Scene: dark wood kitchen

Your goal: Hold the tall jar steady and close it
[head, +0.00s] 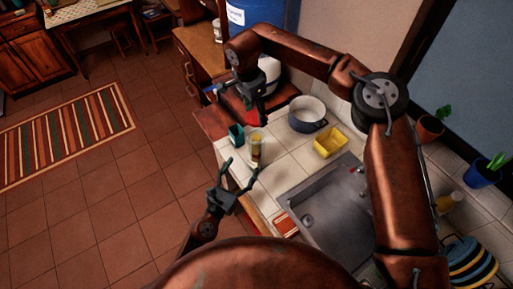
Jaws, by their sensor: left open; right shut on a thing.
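The tall jar (257,154) is clear with yellowish contents and stands upright near the counter's left edge. My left gripper (240,168) is open, its fingers spread just in front of and to the left of the jar. Its right fingertip is close to the jar's lower part; I cannot tell if they touch. My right gripper (257,118) is above the jar, pointing down, and is shut on a small red piece (251,118) that looks like the lid. The fingers partly hide this piece. It appears apart from the jar's top.
A dark teal container (236,135) stands just left of the jar. Some bare tile surrounds the jar.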

